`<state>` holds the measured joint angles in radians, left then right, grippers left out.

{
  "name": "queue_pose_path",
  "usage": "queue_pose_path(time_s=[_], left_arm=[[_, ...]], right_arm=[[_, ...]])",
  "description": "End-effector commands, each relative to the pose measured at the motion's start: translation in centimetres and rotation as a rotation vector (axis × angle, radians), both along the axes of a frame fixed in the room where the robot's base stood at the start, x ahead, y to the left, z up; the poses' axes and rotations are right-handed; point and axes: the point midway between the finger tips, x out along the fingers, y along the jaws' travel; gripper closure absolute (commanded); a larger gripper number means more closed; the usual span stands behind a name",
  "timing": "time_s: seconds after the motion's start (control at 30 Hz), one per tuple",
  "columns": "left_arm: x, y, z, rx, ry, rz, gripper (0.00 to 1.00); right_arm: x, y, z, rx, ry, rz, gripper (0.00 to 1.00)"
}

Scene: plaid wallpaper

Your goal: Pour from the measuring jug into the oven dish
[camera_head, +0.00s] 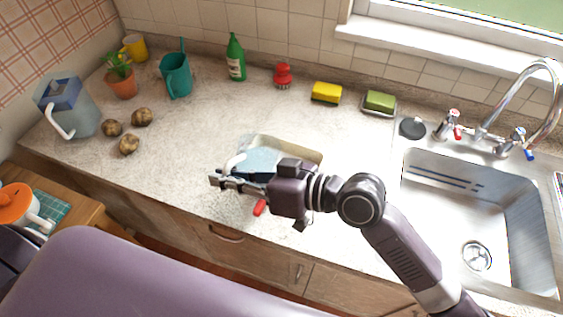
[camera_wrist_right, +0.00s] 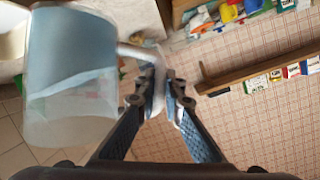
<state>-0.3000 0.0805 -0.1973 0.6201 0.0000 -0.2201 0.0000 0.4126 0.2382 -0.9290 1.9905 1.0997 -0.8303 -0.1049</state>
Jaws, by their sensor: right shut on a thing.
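My right gripper (camera_head: 222,181) is shut on the white handle of the measuring jug (camera_head: 259,161). In the right wrist view the jug (camera_wrist_right: 70,75) is clear, with a pale blue content whose edge slants across it, and its handle runs between the fingertips (camera_wrist_right: 163,85). In the head view the jug appears over or in front of the oven dish (camera_head: 305,153), a cream-rimmed dish on the counter. The jug and my wrist hide much of the dish, so its inside and any stream cannot be made out. My left gripper is not in view.
The sink (camera_head: 470,215) is at right. A filter pitcher (camera_head: 80,115), several potatoes (camera_head: 129,144), a potted plant (camera_head: 122,83) and a teal watering can (camera_head: 176,77) stand at left. The counter left of the dish is clear.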

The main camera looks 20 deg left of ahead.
Motion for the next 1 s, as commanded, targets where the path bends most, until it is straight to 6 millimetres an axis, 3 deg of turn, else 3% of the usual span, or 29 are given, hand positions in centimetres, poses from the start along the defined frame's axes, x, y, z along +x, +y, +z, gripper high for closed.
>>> queue_pose_path(time_s=[0.1, 0.27, 0.43, 1.0], left_arm=[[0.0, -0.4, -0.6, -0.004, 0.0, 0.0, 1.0], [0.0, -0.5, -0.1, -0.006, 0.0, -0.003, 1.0], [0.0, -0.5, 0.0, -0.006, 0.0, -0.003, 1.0], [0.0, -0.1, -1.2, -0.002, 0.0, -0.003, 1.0]], right_arm=[[0.9, -0.3, 0.6, 0.03, 0.062, -0.001, 1.0], [2.1, -0.8, 2.7, 0.065, 0.149, -0.001, 1.0], [2.7, -1.0, 3.4, 0.084, 0.197, 0.0, 1.0], [3.5, -1.4, 2.8, 0.118, 0.283, 0.002, 1.0]])
